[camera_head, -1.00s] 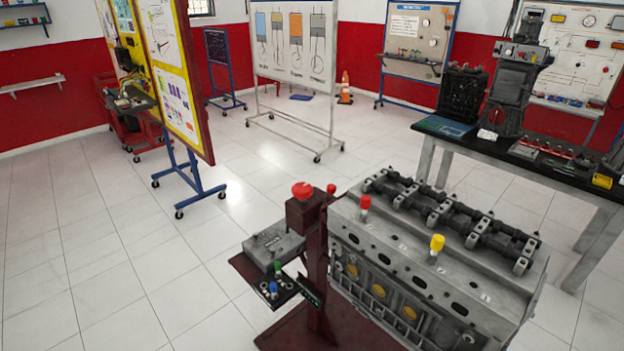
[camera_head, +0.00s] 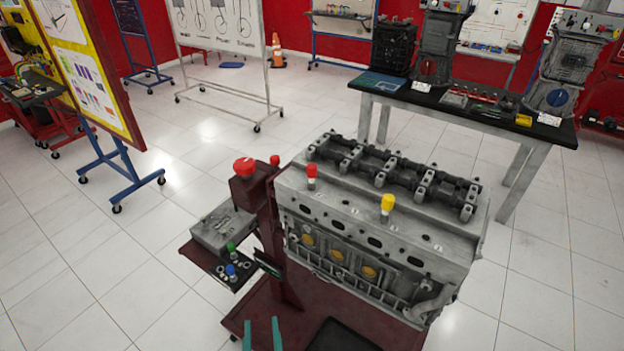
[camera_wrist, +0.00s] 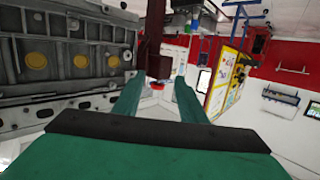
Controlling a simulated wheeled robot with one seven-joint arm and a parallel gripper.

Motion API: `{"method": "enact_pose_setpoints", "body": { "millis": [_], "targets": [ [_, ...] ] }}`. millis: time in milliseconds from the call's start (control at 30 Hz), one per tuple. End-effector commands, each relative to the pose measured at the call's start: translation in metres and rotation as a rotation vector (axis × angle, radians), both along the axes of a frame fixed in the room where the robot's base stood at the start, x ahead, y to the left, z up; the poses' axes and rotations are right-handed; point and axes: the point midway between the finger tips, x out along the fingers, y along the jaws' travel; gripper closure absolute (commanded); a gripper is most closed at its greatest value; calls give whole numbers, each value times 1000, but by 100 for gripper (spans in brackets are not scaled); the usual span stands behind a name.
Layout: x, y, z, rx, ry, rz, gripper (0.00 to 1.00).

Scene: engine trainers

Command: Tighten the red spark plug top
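The red spark plug top (camera_head: 311,173) stands upright on the upper face of the grey engine block (camera_head: 330,218), near its left end. A yellow top (camera_head: 387,204) stands further right on the same face. My gripper (camera_head: 262,322) shows at the bottom edge of the head view, its two teal fingers apart and empty, well away from the red top. In the wrist view, which looks upside down, the open gripper (camera_wrist: 159,80) has a red cap on the stand post between its fingertips, farther off. I cannot make out the red spark plug top there.
A dark red post (camera_head: 268,230) with a red knob (camera_head: 243,166) stands left of the engine. A small tray (camera_head: 210,262) beside it holds a green top (camera_head: 231,248) and a blue top (camera_head: 231,269). A black-topped table (camera_head: 440,100) stands behind.

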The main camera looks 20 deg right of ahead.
Motion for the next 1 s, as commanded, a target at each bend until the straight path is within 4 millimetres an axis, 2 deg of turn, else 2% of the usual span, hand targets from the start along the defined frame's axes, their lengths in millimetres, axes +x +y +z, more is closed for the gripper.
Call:
{"method": "enact_pose_setpoints", "body": {
  "millis": [33, 200, 367, 500, 700, 800, 1000],
  "targets": [
    [17, -7, 14, -6, -17, -18, 62],
    [60, -28, 52, -21, -39, -78, 62],
    [92, -51, 94, -38, -60, -144, 62],
    [113, -74, 135, -50, -81, -211, 62],
    [130, -107, 195, -65, -116, -310, 62],
    [133, -120, 219, -68, -129, -352, 62],
    [133, -133, 244, -70, -144, -401, 62]
  ]
}}
